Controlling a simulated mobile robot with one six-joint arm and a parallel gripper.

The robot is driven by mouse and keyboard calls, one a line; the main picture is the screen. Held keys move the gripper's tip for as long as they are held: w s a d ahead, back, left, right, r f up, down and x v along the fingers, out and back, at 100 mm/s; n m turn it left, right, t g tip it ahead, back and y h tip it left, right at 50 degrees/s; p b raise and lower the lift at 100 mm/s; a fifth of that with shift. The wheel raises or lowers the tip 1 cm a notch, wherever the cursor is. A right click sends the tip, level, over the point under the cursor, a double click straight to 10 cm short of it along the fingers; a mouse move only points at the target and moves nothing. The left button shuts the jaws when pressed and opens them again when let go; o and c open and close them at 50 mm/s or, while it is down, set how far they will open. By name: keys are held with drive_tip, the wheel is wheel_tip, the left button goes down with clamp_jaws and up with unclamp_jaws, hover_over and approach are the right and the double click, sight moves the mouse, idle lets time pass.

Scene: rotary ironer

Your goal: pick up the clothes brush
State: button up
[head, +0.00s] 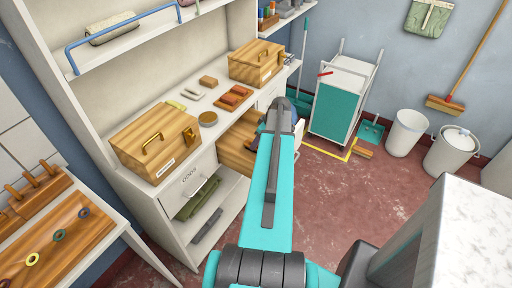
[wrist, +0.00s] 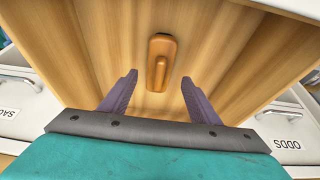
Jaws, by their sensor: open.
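The clothes brush, an orange-brown oblong piece with a raised grip (wrist: 161,62), lies in an open wooden drawer (wrist: 105,45) in the wrist view. My gripper (wrist: 159,79) is open, with its two purple fingers apart and nothing held. The fingertips appear on either side of the brush's near end; how high they are above it I cannot tell. In the head view the open drawer (head: 233,150) pulls out from under the counter. My arm covers much of it there, and the brush is hidden.
Drawers labelled ODDS (wrist: 287,144) and SAC... flank the open one. A teal cart (head: 335,113) stands beyond the drawer.

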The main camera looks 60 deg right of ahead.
drive_tip(key=shift+p+x, duration=0.9)
drive_tip(key=shift+x, duration=1.15)
drive_tip(key=shift+d, duration=0.1)
drive_tip(key=c, duration=1.2)
drive_tip(key=shift+r, duration=0.15)
drive_tip(key=shift+r+b, duration=1.7)
drive_tip(key=shift+r, duration=3.2)
